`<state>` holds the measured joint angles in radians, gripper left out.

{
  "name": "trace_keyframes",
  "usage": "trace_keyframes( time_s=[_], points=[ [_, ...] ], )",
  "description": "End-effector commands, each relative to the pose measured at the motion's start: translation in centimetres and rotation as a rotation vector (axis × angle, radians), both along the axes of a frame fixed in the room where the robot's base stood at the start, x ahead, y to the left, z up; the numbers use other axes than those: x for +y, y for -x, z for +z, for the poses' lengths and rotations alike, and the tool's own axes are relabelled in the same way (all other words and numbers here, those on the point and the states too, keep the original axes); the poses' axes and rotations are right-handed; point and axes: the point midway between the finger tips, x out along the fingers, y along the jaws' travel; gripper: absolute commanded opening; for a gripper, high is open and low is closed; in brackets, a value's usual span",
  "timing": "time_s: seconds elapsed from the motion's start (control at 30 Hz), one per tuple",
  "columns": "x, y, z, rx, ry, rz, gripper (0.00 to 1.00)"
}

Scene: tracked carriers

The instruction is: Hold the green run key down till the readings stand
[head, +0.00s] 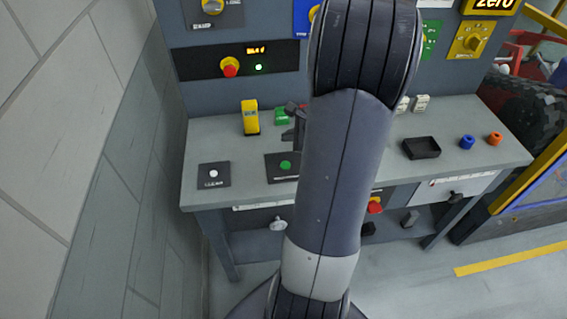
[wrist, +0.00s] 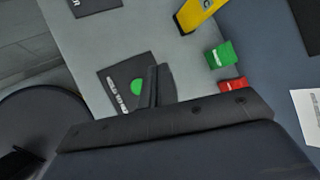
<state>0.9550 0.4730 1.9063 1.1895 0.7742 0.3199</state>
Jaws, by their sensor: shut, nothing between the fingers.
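The green run key (head: 286,165) is a round button on a dark square plate (head: 276,177) on the grey bench. In the wrist view the green key (wrist: 137,87) shows just left of my fingertips, its right edge close to them. My gripper (head: 294,134) is shut and empty, fingers pointing down near the plate. I cannot tell whether the tips touch anything. A small amber display (head: 256,50) is lit on the black panel, its text too small to read surely, with a green light (head: 258,67) below. A larger display (head: 492,3) at top right reads "zero".
A dark plate with a white button (head: 213,173) lies left of the key. A yellow block (head: 250,117) and a green block (head: 282,116) stand behind it; a red block (wrist: 233,85) is near my wrist. A black tray (head: 421,148) and blue and orange rings sit right. A wall bounds the left.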

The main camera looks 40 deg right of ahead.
Motion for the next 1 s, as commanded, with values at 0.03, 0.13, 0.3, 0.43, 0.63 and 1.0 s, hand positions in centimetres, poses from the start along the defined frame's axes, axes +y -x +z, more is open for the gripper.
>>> trace_keyframes(
  time_s=[0.03,0.13,0.3,0.43,0.63,1.0],
  points=[
    [0.0,0.0,0.0,0.0,0.0,0.0,0.0],
    [0.0,0.0,-0.2,0.0,0.0,0.0,0.0],
    [0.0,0.0,-1.3,0.001,0.0,0.001,0.0],
    [0.0,0.0,-2.9,0.0,-0.001,0.0,0.0],
    [0.0,0.0,-5.9,0.001,-0.001,0.0,0.0],
    [0.0,0.0,-8.9,0.0,0.0,0.0,0.0]
  ],
)
